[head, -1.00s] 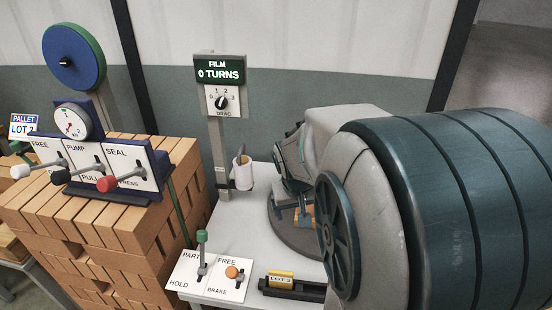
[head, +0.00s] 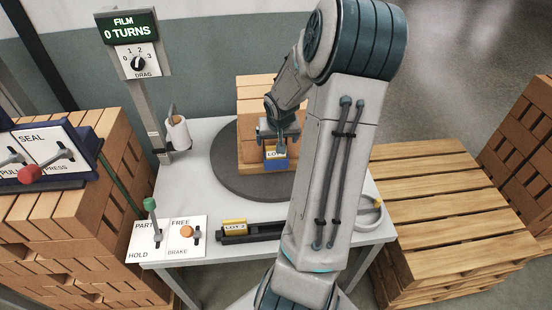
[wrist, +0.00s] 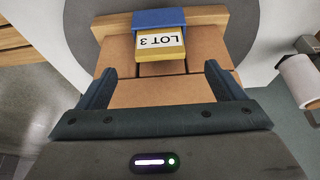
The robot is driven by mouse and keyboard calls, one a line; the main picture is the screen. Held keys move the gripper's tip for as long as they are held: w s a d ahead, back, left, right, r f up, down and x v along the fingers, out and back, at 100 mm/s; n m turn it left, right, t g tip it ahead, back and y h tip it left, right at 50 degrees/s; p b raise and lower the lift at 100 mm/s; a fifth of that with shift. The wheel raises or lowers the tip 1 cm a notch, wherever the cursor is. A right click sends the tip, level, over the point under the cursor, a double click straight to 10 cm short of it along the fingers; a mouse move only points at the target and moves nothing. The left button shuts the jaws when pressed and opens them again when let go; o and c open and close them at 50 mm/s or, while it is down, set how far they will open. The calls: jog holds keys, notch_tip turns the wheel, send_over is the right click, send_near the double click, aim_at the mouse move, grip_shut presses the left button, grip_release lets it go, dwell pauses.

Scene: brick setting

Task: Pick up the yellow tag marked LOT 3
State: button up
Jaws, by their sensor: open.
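The yellow tag marked LOT 3 (wrist: 160,42) has a white label and sits in a blue holder (wrist: 158,18) on the front of a small brick stack. In the head view the tag (head: 275,153) shows partly beneath my gripper (head: 279,134). In the wrist view my gripper (wrist: 158,80) is open, one finger on each side of the view. The tag lies a little beyond the fingertips and roughly centred between them. Nothing is between the fingers except the bricks seen behind. Whether the fingers touch anything is unclear.
The stack (head: 258,95) stands on a dark round turntable (head: 226,160) on a white table (head: 190,180). A yellow LOT 2 tag (head: 234,225) sits in a black rail in front. Levers (head: 168,238) stand at left, and a wooden pallet stack (head: 430,190) at right.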

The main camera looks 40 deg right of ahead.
aim_at(271, 154)
jog(key=b+x, duration=0.1)
jog(key=x, duration=0.7)
jog(key=shift+w+d+f, duration=0.15)
jog(key=shift+c, duration=0.3)
jog(key=c, duration=1)
